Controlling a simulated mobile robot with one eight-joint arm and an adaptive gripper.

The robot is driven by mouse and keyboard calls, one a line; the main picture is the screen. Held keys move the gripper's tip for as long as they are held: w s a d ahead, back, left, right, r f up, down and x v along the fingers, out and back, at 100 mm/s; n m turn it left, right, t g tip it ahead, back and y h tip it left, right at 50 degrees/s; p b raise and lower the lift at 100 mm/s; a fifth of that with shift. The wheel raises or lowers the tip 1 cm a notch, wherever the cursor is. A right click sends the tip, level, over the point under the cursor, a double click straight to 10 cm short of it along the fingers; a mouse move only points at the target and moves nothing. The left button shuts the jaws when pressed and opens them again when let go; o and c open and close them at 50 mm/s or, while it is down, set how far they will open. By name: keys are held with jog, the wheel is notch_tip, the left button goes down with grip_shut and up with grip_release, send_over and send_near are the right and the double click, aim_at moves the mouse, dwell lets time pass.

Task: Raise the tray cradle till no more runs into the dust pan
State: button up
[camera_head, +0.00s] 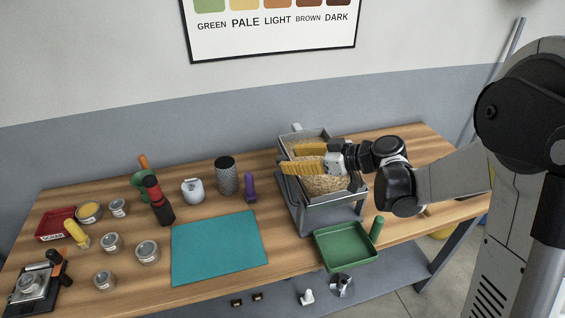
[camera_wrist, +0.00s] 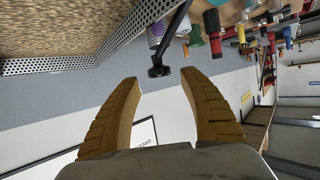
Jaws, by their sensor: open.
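The tray cradle (camera_head: 335,203) is a grey metal tray on a stand at the table's right, filled with pale tan grain-like material. Its perforated wall and contents also show at upper left in the wrist view (camera_wrist: 50,65). The green dust pan (camera_head: 345,246) sits just in front of and below the cradle, its handle at the right; I see no clear pile in it. My gripper (camera_head: 291,158) is above the tray, yellow fingers open and empty. In the wrist view (camera_wrist: 160,77) a dark rod with a black knob (camera_wrist: 158,71) shows between the fingertips; contact cannot be told.
A teal mat (camera_head: 220,247) lies left of the cradle. A dark mesh cylinder (camera_head: 227,176) and a purple-handled tool (camera_head: 250,188) stand behind it. Several jars, a red tray (camera_head: 56,224) and a scale-like device (camera_head: 35,287) fill the table's left.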

aim_at(283, 159)
jog(key=shift+b+x, duration=0.35)
jog(key=shift+x, duration=1.4)
jog(key=shift+c, duration=0.3)
grip_shut()
